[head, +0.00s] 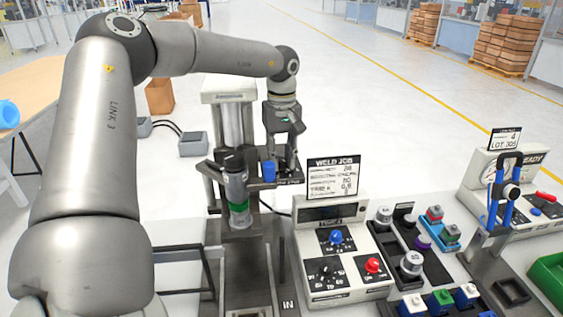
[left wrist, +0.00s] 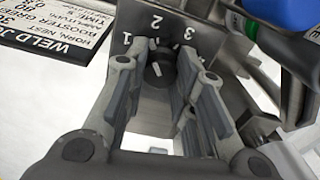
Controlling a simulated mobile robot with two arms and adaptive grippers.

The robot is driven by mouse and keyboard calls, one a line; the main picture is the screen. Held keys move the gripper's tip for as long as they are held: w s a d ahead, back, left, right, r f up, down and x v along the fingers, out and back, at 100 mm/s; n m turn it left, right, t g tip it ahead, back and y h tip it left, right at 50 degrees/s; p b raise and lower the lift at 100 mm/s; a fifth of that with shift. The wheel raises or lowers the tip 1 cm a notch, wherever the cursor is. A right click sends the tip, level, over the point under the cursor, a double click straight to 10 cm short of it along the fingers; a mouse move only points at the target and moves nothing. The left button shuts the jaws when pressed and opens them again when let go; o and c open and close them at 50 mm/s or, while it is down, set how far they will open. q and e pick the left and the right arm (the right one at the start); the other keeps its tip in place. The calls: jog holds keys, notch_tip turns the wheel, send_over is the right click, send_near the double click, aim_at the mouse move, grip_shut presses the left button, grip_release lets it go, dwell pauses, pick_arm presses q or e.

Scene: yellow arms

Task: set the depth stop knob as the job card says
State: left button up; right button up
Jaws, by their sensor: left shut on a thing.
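The depth stop knob (left wrist: 158,68) is small, dark and round with a pale pointer mark, on a grey plate marked 1, 2 and 3. My left gripper (left wrist: 163,92) has its fingers on both sides of it and is shut on it. In the head view my left gripper (head: 288,163) is at the welding press (head: 232,130) and hides the knob. The WELD JOB card (head: 334,177) stands right of the press; its print is too small to read surely. It also shows cut off in the left wrist view (left wrist: 50,32). My right gripper is out of view.
A blue part (head: 269,171) is beside my left gripper. A control box (head: 335,265) with blue, black and red knobs stands right of the press. Black trays (head: 428,262) hold several parts. A blue-handled fixture (head: 503,190) and green bin (head: 550,277) are at the right.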

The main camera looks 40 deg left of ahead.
pick_arm(q)
jog(key=m, duration=0.6)
jog(key=shift+m+b, duration=0.3)
jog(key=shift+r+m, duration=0.1)
jog(key=shift+m, duration=1.1)
jog(key=shift+m+p, duration=0.45)
jog(key=shift+m, duration=0.65)
jog(key=o, duration=1.1)
jog(key=shift+c, duration=0.2)
